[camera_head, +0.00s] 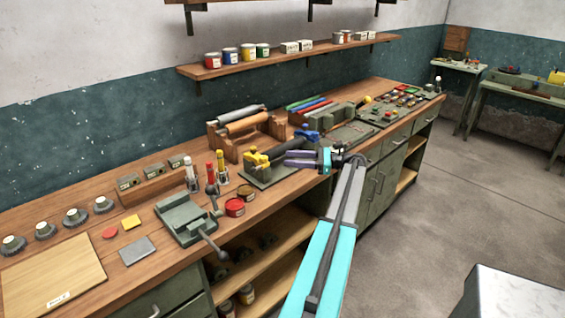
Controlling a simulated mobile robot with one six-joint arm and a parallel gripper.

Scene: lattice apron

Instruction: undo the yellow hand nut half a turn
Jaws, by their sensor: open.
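The yellow hand nut (254,159) sits at the left end of a green fixture (264,178) on the wooden bench. A blue hand nut (309,135) is on the fixture's far right side, with a dark bar between the two. My gripper (290,158) has purple fingers and reaches in from the right, over the fixture. Its fingertips point left toward the yellow nut and look a little apart from it. The jaws are open, and I see nothing between them. The arm hides part of the fixture's right side.
A rack of rollers (238,128) stands behind the fixture. Upright red and yellow tools (221,165) stand left of the nut. A control panel (388,108) is farther right.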

